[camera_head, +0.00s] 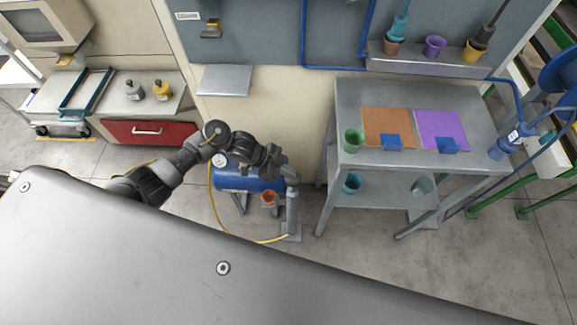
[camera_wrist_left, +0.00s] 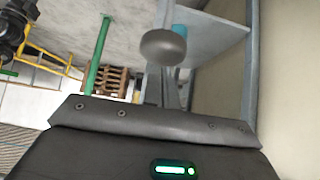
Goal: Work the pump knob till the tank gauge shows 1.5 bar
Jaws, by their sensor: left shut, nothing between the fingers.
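The blue tank (camera_head: 236,179) stands on the floor behind my near grey surface, with a round white gauge (camera_head: 220,160) at its left end. The gauge is too small to read. A grey upright pump (camera_head: 292,210) stands right of the tank. Its rounded grey knob (camera_wrist_left: 163,47) shows from close by in the left wrist view. My left gripper (camera_head: 274,165) is shut and empty above the tank's right end, close to the pump's top. I cannot tell whether it touches the knob. My right gripper is not in view.
A grey table (camera_head: 370,95) with cups and coloured sheets stands right of the pump. A yellow hose (camera_head: 224,226) loops on the floor from tank to pump. A red drawer (camera_head: 150,131) is at left.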

